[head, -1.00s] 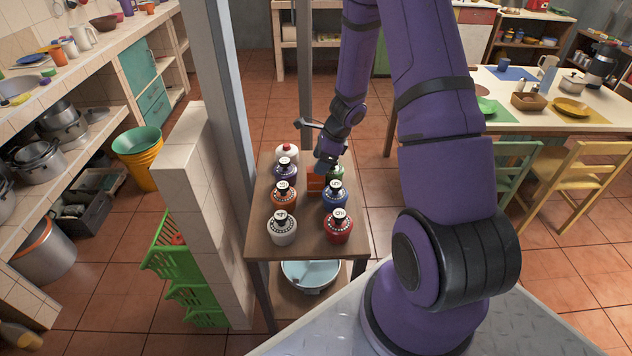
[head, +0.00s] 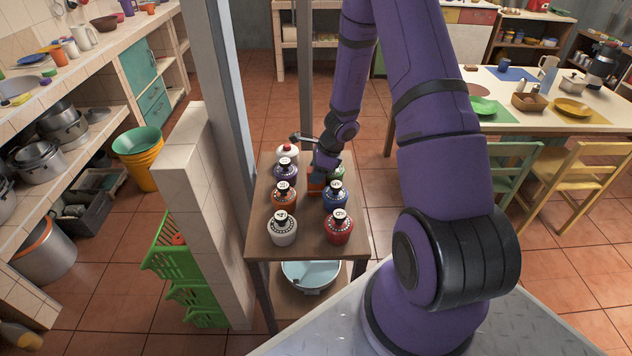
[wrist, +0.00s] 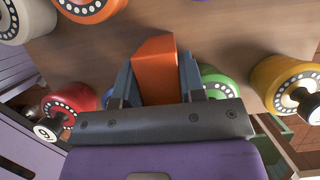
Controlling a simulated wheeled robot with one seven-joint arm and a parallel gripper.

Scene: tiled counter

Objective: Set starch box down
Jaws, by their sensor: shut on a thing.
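The orange starch box (wrist: 155,62) stands out between my gripper's two fingers (wrist: 155,82) in the wrist view. The fingers are shut on its sides. In the head view the box (head: 315,187) shows as a small orange patch just below my gripper (head: 322,168), over the far middle part of the small brown table (head: 310,241). My gripper hides much of it there. I cannot tell whether the box touches the tabletop.
Round bottles stand in two rows around the box, including a white one (head: 282,229), a red one (head: 338,227), a blue one (head: 335,200) and an orange one (head: 284,197). A green bottle (wrist: 217,84) is close beside my gripper. A tiled wall (head: 205,200) borders the table's left side.

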